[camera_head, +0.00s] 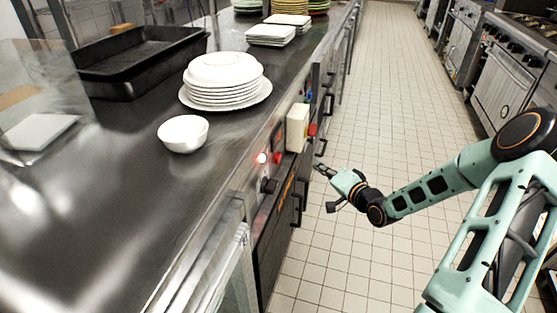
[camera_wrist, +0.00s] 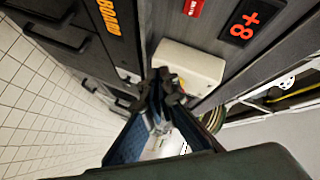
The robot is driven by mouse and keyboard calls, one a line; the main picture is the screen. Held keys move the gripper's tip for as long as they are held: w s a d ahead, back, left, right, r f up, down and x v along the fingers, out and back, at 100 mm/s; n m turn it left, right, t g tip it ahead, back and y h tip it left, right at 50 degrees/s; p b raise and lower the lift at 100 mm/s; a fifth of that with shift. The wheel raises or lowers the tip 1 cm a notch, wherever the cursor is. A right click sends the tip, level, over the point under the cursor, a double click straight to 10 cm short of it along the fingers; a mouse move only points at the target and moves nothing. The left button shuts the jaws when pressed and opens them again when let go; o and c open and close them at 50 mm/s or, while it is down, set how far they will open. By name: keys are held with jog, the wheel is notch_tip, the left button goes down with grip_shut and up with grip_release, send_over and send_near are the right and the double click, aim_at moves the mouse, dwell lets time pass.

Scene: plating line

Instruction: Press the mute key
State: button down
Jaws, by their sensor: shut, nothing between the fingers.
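The mute key (camera_wrist: 193,7) is a small red key with white lettering on the dark panel, at the top edge of the wrist view. In the head view a small red patch (camera_head: 279,157) on the counter's front panel seems to be this key. My gripper (camera_head: 318,167) is shut and empty, out in front of the panel and to the right of the key. In the wrist view my gripper's fingertips (camera_wrist: 165,82) overlap the lower edge of a cream box, below the key in the picture. I cannot tell whether they touch the box.
The cream box (camera_head: 297,128) sticks out from the panel beside the key, with a red button (camera_head: 312,130) on it. A red-digit display (camera_wrist: 242,22) is beside the key. Handles (camera_head: 297,205) project below. A bowl (camera_head: 183,133) and stacked plates (camera_head: 225,82) stand on the counter. The aisle floor is clear.

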aim_at(277, 158)
jog(key=shift+a+r, duration=0.1)
jog(key=shift+a, duration=0.1)
jog(key=w+a+b, duration=0.2)
jog(key=w+a, duration=0.1)
jog(key=a, duration=0.5)
jog(key=shift+w, duration=0.2)
jog(key=shift+a, duration=0.1)
dwell(1.4)
jog(key=shift+w+a, duration=0.15)
jog(key=shift+a, duration=0.2)
jog(key=shift+w+a, duration=0.2)
jog(key=shift+a, duration=0.35)
dwell(0.7)
dwell(0.4)
jog(key=shift+s+d, duration=0.2)
jog(key=shift+d, duration=0.25)
jog(key=shift+s+d, duration=0.2)
jog(key=shift+d, duration=0.25)
